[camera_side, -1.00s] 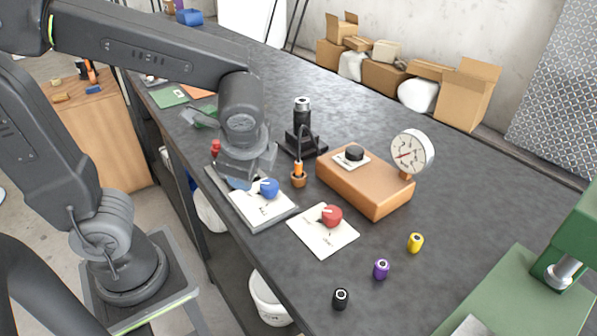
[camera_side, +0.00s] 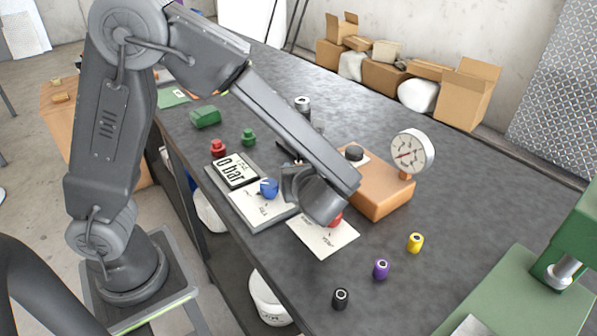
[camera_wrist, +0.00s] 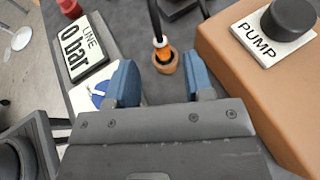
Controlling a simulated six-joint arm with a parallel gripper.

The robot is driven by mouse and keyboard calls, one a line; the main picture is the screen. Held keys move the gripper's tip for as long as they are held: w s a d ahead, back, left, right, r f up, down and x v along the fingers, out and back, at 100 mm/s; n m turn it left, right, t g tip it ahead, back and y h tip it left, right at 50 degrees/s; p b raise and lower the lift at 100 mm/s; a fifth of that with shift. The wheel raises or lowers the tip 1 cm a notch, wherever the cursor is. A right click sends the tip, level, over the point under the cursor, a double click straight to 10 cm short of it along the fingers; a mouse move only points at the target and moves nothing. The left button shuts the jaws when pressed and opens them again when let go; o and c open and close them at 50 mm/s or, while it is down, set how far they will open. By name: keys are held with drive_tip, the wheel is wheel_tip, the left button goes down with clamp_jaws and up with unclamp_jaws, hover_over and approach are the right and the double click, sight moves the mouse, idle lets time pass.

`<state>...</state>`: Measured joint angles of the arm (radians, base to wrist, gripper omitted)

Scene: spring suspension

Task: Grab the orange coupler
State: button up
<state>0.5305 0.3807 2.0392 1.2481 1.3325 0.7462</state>
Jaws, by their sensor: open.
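The orange coupler (camera_wrist: 163,54) shows in the wrist view, upright in a small brown round holder (camera_wrist: 169,68), with a black hose rising from its top. My gripper (camera_wrist: 163,80) is open, its two blue fingers apart with nothing between them. In the wrist picture the coupler lies just above the gap between the fingertips, farther out than them; I see no contact. In the side view my arm hides the coupler, and my fingers are mostly hidden behind the wrist.
An orange-brown pump box (camera_side: 385,195) with a gauge (camera_side: 411,151) stands close on the right. A panel with a blue knob (camera_side: 269,188) and a "0 bar" display (camera_side: 237,171) lies left. Purple (camera_side: 381,269), yellow (camera_side: 415,242) and black (camera_side: 340,299) fittings stand nearer the front.

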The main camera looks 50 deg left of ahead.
sight(297, 162)
drive_tip(key=shift+x, duration=3.6)
drive_tip(key=shift+r, duration=0.1)
clamp_jaws()
